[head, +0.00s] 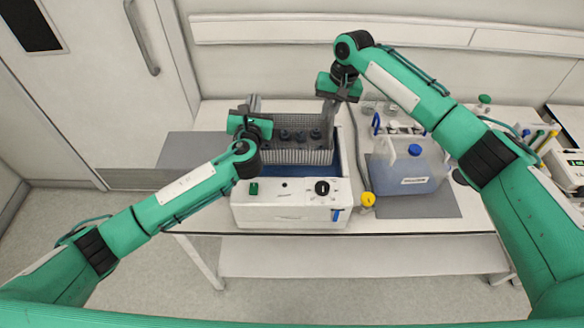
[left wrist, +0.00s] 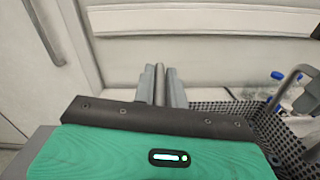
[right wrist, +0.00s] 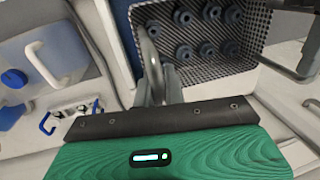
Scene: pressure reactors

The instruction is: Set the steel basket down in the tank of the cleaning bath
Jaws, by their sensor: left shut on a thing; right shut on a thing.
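The steel mesh basket (head: 296,157) is level over the tank of the white cleaning bath (head: 290,213), and several dark round parts stand in it. It also shows in the right wrist view (right wrist: 238,72) and left wrist view (left wrist: 285,140). A strip of the tank's blue interior (head: 337,168) shows beside it. I cannot tell how far its underside is from the tank floor. My left gripper (head: 253,104) is shut on the basket's left handle (left wrist: 160,84). My right gripper (head: 328,112) is shut on the right handle (right wrist: 153,62).
A blue-liquid container (head: 408,172) with a blue cap stands on a grey mat (head: 440,204) right of the bath. A yellow knob (head: 368,199) is near the bath's front right corner. A grey slab (head: 185,150) lies left of the bath. Bottles and instruments crowd the right bench.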

